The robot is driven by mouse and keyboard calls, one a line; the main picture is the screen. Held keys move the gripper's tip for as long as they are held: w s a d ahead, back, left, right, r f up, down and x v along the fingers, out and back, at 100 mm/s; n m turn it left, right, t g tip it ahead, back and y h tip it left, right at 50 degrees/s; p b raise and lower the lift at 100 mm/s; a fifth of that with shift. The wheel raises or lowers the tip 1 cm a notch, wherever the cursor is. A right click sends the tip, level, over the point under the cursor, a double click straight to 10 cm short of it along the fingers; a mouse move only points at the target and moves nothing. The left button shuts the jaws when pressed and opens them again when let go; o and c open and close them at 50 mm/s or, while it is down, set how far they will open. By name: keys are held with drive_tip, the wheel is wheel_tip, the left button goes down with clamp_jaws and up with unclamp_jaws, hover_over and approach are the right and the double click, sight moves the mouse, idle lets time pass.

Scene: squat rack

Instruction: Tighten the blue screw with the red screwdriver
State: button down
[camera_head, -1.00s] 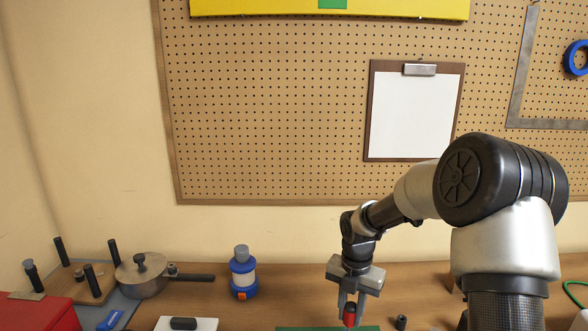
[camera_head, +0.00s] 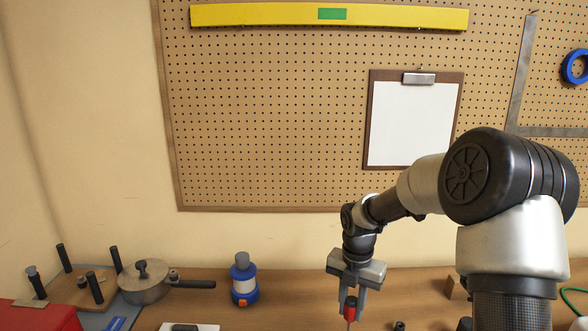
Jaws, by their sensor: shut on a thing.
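The red screwdriver (camera_head: 349,307) is between the fingers of my gripper (camera_head: 350,305), right of the middle near the bottom edge. My gripper is shut on its red handle and points down. A short stretch of thin shaft shows below the handle, and the tip runs out of the frame. The screwdriver looks roughly upright. I cannot make out a blue screw in this view.
A lidded pot (camera_head: 147,282) and a board with several black pegs (camera_head: 83,288) are farther left, behind a red box (camera_head: 40,316). A small dark part (camera_head: 399,326) lies right of the gripper.

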drive_tip(key=shift+r, duration=3.15)
